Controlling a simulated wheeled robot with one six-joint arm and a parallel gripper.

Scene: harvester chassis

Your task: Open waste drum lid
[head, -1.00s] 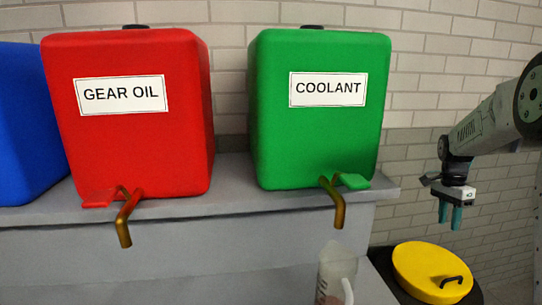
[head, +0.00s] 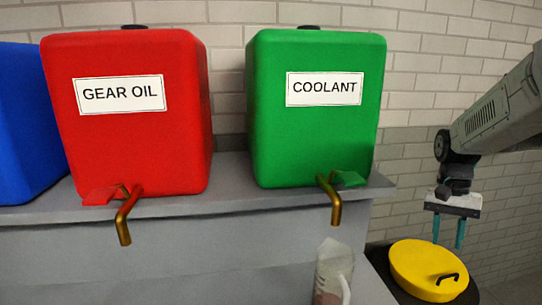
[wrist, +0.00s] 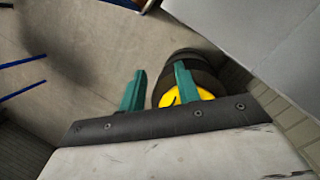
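The waste drum's yellow lid (head: 425,268) lies on the dark drum (head: 385,262) at the lower right of the head view, with a black handle (head: 447,279) near its front right edge. The lid also shows in the wrist view (wrist: 190,95), partly hidden behind a finger. My gripper (head: 448,243) points down above the lid, apart from it, with its two teal fingers spread. Its fingers also show in the wrist view (wrist: 158,80), with nothing between them.
A grey shelf (head: 225,200) holds a red gear oil container (head: 130,140), a green coolant container (head: 315,135) and a blue container (head: 20,140). A clear jug (head: 333,270) stands left of the drum. A brick wall (head: 420,160) is behind.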

